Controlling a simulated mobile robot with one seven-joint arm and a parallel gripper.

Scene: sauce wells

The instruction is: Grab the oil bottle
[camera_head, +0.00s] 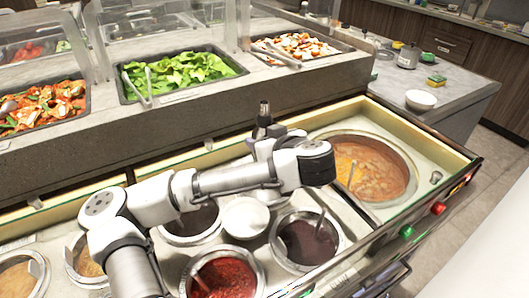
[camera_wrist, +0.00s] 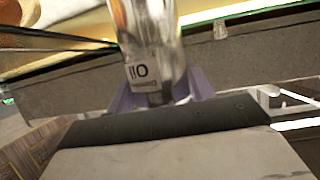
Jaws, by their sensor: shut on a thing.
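The oil bottle (camera_head: 263,116) shows in the head view behind my wrist, with its dark narrow top upright. My arm hides its lower part. In the wrist view the bottle (camera_wrist: 149,40) is clear and shiny, with a white label reading "OIL". My gripper (camera_head: 266,141) is shut on it. In the wrist view the purple-grey fingers (camera_wrist: 152,94) of the gripper are on both sides of the bottle below the label. I cannot tell whether its base rests on the counter.
Around my arm are sauce wells, including a red one (camera_head: 224,280), a dark one (camera_head: 305,243) and a large orange-brown one (camera_head: 372,172). Behind the bottle rises a grey ledge with a lettuce tray (camera_head: 180,72). A white bowl (camera_head: 420,100) stands on the right counter.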

